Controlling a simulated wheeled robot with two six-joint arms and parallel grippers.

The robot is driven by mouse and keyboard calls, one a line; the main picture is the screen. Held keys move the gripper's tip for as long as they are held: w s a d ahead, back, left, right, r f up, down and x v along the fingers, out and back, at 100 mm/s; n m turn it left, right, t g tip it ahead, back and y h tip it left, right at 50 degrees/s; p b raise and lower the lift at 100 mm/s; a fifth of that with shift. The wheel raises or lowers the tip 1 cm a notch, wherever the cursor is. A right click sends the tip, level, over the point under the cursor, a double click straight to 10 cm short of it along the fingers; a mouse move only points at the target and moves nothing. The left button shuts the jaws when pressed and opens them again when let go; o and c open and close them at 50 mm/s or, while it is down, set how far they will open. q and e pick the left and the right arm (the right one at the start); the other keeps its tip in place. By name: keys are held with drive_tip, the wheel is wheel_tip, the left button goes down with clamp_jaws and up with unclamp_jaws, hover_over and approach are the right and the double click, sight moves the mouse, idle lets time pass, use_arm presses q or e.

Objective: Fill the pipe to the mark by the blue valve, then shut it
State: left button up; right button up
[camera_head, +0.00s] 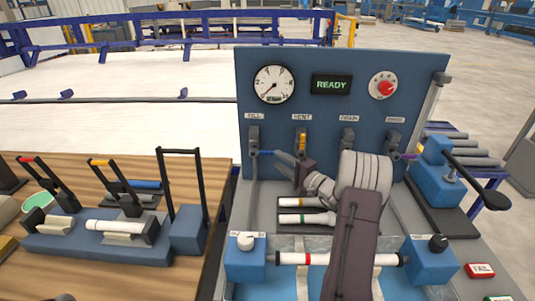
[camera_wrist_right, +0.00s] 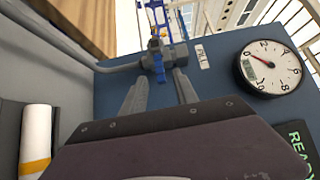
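The blue valve (camera_head: 265,152) sits under the FILL label on the blue panel, with its blue handle partly hidden in the head view. It shows in the right wrist view (camera_wrist_right: 157,61) just beyond my fingertips. My right gripper (camera_head: 286,163) is open, its two fingers (camera_wrist_right: 160,88) apart and pointing at the valve. I cannot tell whether they touch it. The white pipe (camera_head: 325,259) with a red band lies level between two blue end blocks, partly hidden by my right arm. The gauge (camera_head: 274,84) has its needle toward the lower left. My left gripper is not in view.
The yellow VENT valve (camera_head: 301,140) is close to my right gripper. The display (camera_head: 331,85) reads READY, beside a red knob (camera_head: 383,86). Two short pipes (camera_head: 306,218) lie below the panel. A blue clamp fixture (camera_head: 100,238) stands on the wooden table. A red button (camera_head: 479,270) is at right.

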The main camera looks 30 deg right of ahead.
sight(268, 153)
drive_tip(key=p+x, duration=0.1)
drive_tip(key=x, duration=0.5)
drive_tip(key=shift+w, duration=0.35)
drive_tip(key=shift+c, duration=0.2)
clamp_jaws()
drive_tip(key=shift+f, duration=0.1)
idle(0.7)
